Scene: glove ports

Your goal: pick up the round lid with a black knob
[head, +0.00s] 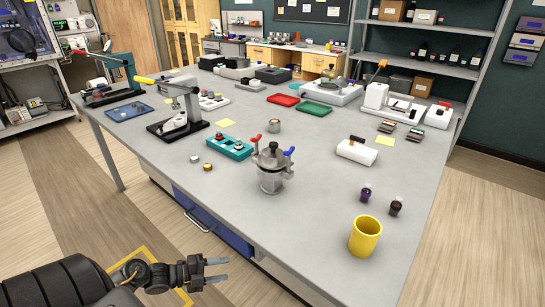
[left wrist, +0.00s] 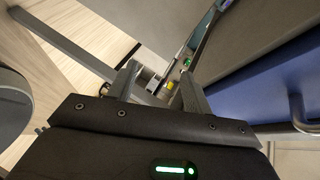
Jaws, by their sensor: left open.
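A round metal lid with a black knob (head: 273,148) sits on top of a metal pot (head: 271,180) near the table's front edge. A red-tipped and a blue-tipped handle stand up at the lid's two sides. My left gripper (head: 215,271) is open and empty, in front of the table's front edge and over the floor, well apart from the lid. In the left wrist view the two fingers (left wrist: 158,88) are spread, and the lid does not show there. My right gripper is not in view.
The grey table (head: 330,210) carries a teal block (head: 230,148) left of the pot, a white block (head: 357,151) and a yellow cup (head: 364,236) to the right, and two small dark bottles (head: 396,207). A blue drawer (head: 215,220) with a handle is under the front edge.

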